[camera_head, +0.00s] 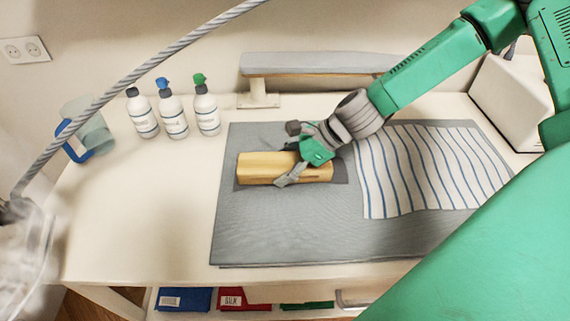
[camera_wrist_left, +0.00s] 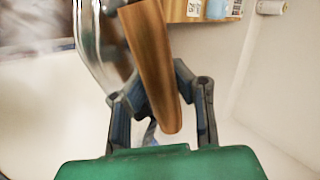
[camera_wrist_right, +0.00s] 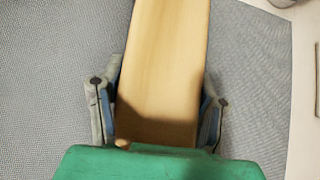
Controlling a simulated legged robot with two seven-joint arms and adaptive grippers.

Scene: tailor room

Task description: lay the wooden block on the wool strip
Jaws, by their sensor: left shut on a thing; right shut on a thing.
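The pale wooden block (camera_head: 262,170) lies lengthwise over the dark grey wool strip (camera_head: 341,172) on the grey mat. The strip shows past the block's right end and along its edges. My right gripper (camera_head: 298,166) comes from the right and is shut on the block. The right wrist view shows the block (camera_wrist_right: 168,60) between the fingers (camera_wrist_right: 158,105), over the mat. My left gripper (camera_wrist_left: 160,90) shows only in the left wrist view, shut on a brown wooden handle (camera_wrist_left: 150,55).
The grey mat (camera_head: 285,235) also bears a blue-striped cloth (camera_head: 415,175) on the right. Several bottles (camera_head: 173,115) and a clear container (camera_head: 95,135) stand at the back left. A padded board (camera_head: 320,63) stands behind. A hose (camera_head: 140,70) crosses the left side.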

